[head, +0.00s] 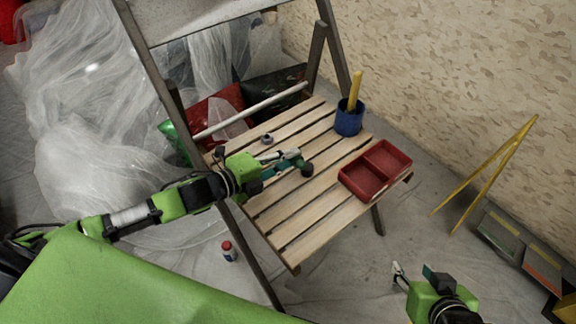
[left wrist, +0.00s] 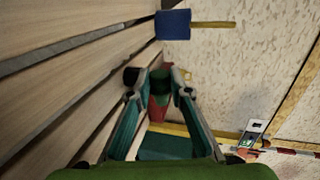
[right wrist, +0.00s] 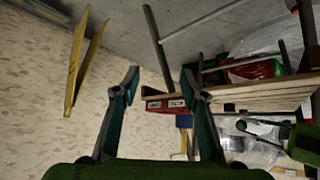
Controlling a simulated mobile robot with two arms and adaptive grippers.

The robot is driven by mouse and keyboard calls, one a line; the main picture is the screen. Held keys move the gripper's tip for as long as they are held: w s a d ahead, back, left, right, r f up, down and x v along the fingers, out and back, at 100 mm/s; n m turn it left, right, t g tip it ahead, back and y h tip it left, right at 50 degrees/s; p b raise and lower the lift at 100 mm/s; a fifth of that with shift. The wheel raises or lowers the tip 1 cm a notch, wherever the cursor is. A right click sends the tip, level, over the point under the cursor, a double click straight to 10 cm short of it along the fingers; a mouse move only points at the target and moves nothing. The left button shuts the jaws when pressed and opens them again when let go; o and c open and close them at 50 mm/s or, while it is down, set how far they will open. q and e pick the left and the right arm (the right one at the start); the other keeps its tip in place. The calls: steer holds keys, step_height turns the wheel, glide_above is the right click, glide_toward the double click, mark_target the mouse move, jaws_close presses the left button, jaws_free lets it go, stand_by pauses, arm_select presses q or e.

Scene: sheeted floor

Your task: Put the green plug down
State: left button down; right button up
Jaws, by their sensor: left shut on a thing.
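My left gripper (head: 299,162) reaches over the wooden slatted seat from the left. In the left wrist view, its two fingertips (left wrist: 157,80) are a little apart, with a dark green piece (left wrist: 160,79), which looks like the green plug, between them. My right gripper (head: 412,277) is away from the seat, low at the right. In the right wrist view its fingers (right wrist: 159,78) are spread and empty.
A red two-part tray (head: 362,171) sits at the seat's right edge. A blue cup (head: 349,121) with a yellow handle stands behind it. A small dark round part (head: 267,138) lies on the back slats. The front slats are clear. A bottle (head: 229,251) stands on the floor.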

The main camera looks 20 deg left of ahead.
arm_select(q)
step_height(320, 180, down, 2)
steer(key=shift+f+b, duration=0.1)
steer(key=shift+b, duration=0.25)
arm_select(e)
steer(key=w+a+r+t, duration=0.1)
steer(key=w+r+t, duration=0.1)
steer(key=w+r, duration=0.2)
steer(key=shift+w+a+t+y, duration=0.35)
steer(key=shift+t+y, duration=0.05)
arm_select(q)
steer(key=shift+f, duration=0.2)
arm_select(e)
steer(key=shift+w, duration=0.15)
arm_select(q)
steer(key=shift+f, duration=0.45)
steer(key=c, duration=1.8)
jaws_free()
steer(key=shift+c, duration=0.2)
arm_select(e)
steer(key=shift+w+a+r+t+y, duration=0.35)
steer(key=shift+w+r+t, duration=0.25)
steer(key=shift+r, duration=0.2)
arm_select(q)
steer(key=shift+r, duration=0.1)
arm_select(e)
steer(key=shift+s, duration=0.1)
